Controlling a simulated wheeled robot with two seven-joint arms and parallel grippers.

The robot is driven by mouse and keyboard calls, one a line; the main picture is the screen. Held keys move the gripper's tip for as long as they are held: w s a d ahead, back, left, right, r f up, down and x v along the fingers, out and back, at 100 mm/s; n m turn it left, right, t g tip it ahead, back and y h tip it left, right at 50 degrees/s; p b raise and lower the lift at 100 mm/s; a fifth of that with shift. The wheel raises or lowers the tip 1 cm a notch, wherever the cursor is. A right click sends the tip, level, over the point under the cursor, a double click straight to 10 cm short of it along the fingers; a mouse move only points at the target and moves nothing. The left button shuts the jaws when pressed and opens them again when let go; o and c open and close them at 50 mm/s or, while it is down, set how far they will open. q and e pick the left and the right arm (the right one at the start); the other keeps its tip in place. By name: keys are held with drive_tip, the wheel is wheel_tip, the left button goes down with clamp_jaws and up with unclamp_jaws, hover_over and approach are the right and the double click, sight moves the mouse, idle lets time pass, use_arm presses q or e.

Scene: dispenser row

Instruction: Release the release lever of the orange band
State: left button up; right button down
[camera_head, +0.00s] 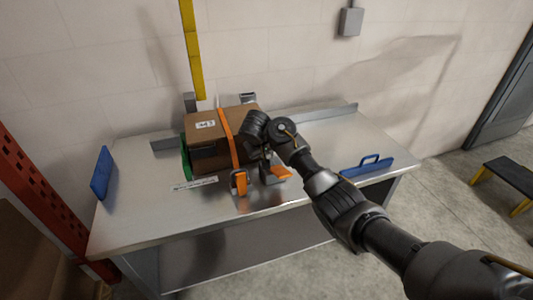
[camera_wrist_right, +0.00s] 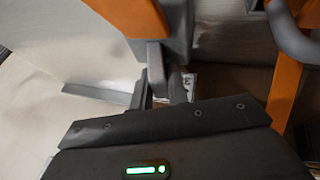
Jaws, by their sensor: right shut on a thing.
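A brown cardboard box (camera_head: 207,126) sits on the metal table with an orange band (camera_head: 229,138) over it. The band also shows at the right of the right wrist view (camera_wrist_right: 285,88). An orange lever piece (camera_head: 240,183) is at the box's front, and another orange piece (camera_head: 277,174) lies just right of it. My right gripper (camera_head: 264,166) reaches down at the box's front right, close to these pieces. In the right wrist view a large orange and grey piece (camera_wrist_right: 140,14) lies at the fingers, which are shut on it; their exact contact is partly hidden. My left gripper is out of view.
The table top (camera_head: 130,195) is clear at the front left. A blue panel (camera_head: 101,173) stands at its left edge, and a blue handled piece (camera_head: 367,166) at its right. A green piece (camera_head: 185,155) stands beside the box. A yellow post (camera_head: 191,50) rises behind.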

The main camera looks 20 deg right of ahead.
drive_tip(key=y+p, duration=0.1)
drive_tip(key=p, duration=0.3)
drive_tip(key=d+m+y+p, duration=0.1)
drive_tip(key=y+p, duration=0.1)
drive_tip(key=p, duration=0.2)
drive_tip(key=d+y+p, duration=0.1)
drive_tip(key=y+p, duration=0.1)
drive_tip(key=p, duration=0.2)
drive_tip(key=shift+d+r+p, duration=0.1)
drive_tip(key=shift+r+p, duration=0.25)
drive_tip(key=shift+p, duration=0.05)
drive_tip(key=shift+d+f+m+y+p, duration=0.2)
drive_tip(key=shift+y+p, duration=0.25)
drive_tip(key=shift+y, duration=0.2)
drive_tip(key=shift+d+f+m+y+p, duration=0.2)
drive_tip(key=shift+y+p, duration=0.25)
drive_tip(key=shift+y, duration=0.2)
drive_tip(key=c, duration=1.4)
unclamp_jaws()
drive_tip(key=shift+o, duration=0.2)
drive_tip(key=shift+r, duration=0.1)
drive_tip(key=p+v, duration=0.2)
drive_tip(key=v, duration=0.8)
drive_tip(key=shift+d+r+p, duration=0.2)
drive_tip(key=shift+r+p, duration=0.1)
drive_tip(key=shift+r, duration=0.05)
